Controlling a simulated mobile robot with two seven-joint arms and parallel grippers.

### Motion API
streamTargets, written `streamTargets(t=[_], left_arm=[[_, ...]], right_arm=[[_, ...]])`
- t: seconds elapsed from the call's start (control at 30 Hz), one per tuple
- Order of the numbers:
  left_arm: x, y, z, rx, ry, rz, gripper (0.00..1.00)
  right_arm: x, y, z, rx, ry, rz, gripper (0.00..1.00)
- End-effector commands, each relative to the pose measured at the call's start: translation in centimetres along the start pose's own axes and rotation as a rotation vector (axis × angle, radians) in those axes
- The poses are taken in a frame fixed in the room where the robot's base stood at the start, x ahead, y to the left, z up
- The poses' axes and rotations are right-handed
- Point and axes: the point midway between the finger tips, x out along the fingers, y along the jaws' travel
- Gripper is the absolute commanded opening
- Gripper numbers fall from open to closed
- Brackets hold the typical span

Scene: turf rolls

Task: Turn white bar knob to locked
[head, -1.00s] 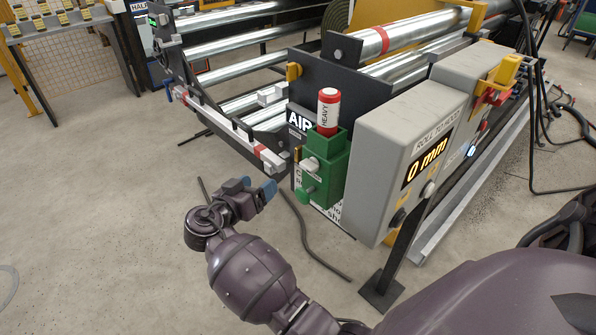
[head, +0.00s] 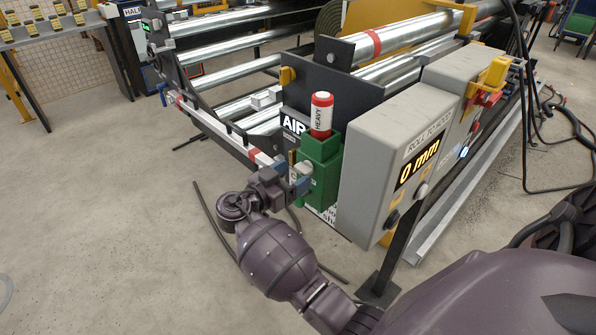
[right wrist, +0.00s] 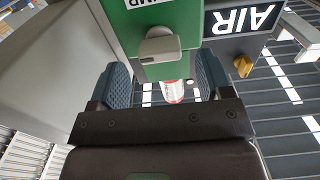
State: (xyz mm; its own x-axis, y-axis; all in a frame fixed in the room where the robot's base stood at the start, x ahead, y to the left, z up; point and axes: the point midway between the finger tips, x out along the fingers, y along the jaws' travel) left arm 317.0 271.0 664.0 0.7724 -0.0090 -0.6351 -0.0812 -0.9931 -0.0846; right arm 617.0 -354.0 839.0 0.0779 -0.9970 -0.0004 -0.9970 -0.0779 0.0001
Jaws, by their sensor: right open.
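The white bar knob (head: 304,168) sits on the front of a green box (head: 321,158) beside the grey control box. In the right wrist view the knob (right wrist: 160,46) is a pale bar on the green face (right wrist: 190,20), under part of a label. My right gripper (head: 291,178) is close in front of the knob, its blue-grey fingers partly covering it in the head view. In the right wrist view the fingers (right wrist: 162,80) are apart, one to each side of the knob's line, with nothing held. I cannot tell whether they touch it. My left gripper is not in view.
A white cylinder with a red cap marked HEAVY (head: 321,115) stands on the green box. The grey control box (head: 385,150), reading 0 mm, is close on the right. An AIR sign (head: 293,125) and metal rollers lie behind.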

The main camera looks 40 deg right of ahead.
Motion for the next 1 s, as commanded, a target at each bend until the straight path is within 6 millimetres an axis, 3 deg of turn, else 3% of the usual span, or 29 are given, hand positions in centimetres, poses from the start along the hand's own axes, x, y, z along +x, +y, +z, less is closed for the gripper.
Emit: streamTargets(t=[0.2, 0.53, 0.87, 1.0], left_arm=[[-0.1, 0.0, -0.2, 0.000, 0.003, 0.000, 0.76], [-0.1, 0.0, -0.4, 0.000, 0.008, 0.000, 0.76], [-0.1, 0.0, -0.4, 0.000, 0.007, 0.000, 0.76], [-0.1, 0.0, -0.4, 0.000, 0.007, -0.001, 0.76]], right_arm=[[1.8, 0.0, 0.0, 0.000, 0.000, -0.001, 0.72], [2.1, 0.0, 0.0, -0.001, 0.000, -0.001, 0.72], [2.1, 0.0, 0.0, -0.001, 0.000, -0.001, 0.23], [2.1, 0.0, 0.0, -0.005, -0.001, -0.001, 0.23]])
